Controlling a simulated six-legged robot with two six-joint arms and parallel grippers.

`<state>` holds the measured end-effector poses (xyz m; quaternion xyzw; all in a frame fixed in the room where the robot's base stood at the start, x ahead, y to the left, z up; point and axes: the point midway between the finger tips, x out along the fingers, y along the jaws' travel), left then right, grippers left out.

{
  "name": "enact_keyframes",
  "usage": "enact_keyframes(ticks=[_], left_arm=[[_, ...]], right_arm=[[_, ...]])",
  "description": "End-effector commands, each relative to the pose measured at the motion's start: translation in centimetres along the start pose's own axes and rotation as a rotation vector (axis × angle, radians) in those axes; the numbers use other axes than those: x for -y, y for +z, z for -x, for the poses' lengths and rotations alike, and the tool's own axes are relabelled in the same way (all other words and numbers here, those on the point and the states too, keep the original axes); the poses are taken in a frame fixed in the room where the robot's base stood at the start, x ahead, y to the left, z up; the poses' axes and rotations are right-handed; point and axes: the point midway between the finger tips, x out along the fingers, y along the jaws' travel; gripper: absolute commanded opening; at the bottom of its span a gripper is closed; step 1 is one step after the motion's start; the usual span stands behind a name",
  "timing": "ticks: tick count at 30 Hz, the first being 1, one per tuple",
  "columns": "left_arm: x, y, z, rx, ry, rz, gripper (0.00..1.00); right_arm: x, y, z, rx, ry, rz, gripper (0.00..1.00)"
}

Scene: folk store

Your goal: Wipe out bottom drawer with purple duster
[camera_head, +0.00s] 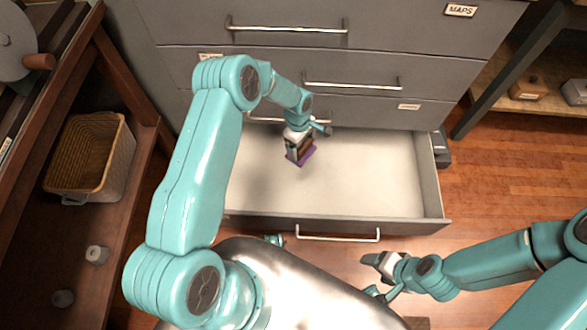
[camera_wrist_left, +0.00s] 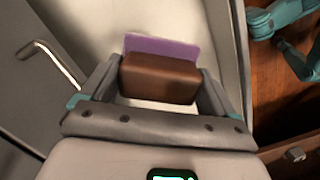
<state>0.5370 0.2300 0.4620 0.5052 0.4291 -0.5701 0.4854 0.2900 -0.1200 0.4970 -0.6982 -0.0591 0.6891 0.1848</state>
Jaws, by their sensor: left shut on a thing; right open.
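The bottom drawer (camera_head: 375,180) is pulled open below the grey cabinet, with a pale, bare floor inside. My left gripper (camera_head: 299,150) reaches down into the drawer, left of its middle. It is shut on the brown block of the purple duster (camera_head: 307,157). In the left wrist view the brown handle block of the duster (camera_wrist_left: 160,78) sits between the two fingers of my left gripper (camera_wrist_left: 160,85), with the purple pad beyond it. I cannot tell whether the pad touches the drawer floor. My right gripper (camera_head: 379,275) is open and empty, in front of the drawer.
Closed drawers with bar handles (camera_head: 352,84) stand above the open one. A wooden shelf with a wicker basket (camera_head: 92,158) is at the left. Another shelf with a small wooden box (camera_head: 530,88) is at the right. Wooden floor (camera_head: 500,170) is clear right of the drawer.

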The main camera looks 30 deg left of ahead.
Motion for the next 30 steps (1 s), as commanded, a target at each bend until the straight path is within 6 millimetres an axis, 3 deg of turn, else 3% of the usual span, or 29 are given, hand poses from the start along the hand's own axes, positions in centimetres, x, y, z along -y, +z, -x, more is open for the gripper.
enact_keyframes(ticks=[1,3,6,9,12,16,23,30], left_arm=[[-0.6,-1.3,-5.2,0.001,0.015,0.143,0.47],[-1.4,-2.7,-9.2,0.000,0.041,0.355,0.47],[-2.2,-4.6,-13.9,0.000,0.076,0.626,0.47],[-2.6,-6.0,-17.3,-0.001,0.102,0.837,0.47],[-2.9,-7.0,-19.4,-0.001,0.120,0.980,0.47],[-3.0,-7.6,-20.3,-0.001,0.131,1.067,0.47],[-3.0,-8.0,-21.6,-0.001,0.130,1.079,0.47],[-3.1,-8.4,-24.4,-0.001,0.131,1.078,0.47]], right_arm=[[-1.3,-0.1,-3.5,0.000,0.000,0.000,0.70],[-2.0,-0.1,-5.6,-0.001,0.000,0.000,0.70],[-2.9,-0.2,-8.1,-0.001,0.000,-0.001,0.70],[-3.6,-0.2,-9.8,-0.001,0.000,-0.001,0.70],[-3.9,-0.3,-10.8,-0.002,0.000,-0.001,0.70],[-4.1,-0.3,-11.2,-0.002,0.000,-0.001,0.70],[-4.5,-0.5,-12.0,-0.007,0.001,-0.006,0.70],[-5.5,-1.0,-13.9,-0.020,0.002,-0.020,0.70]])
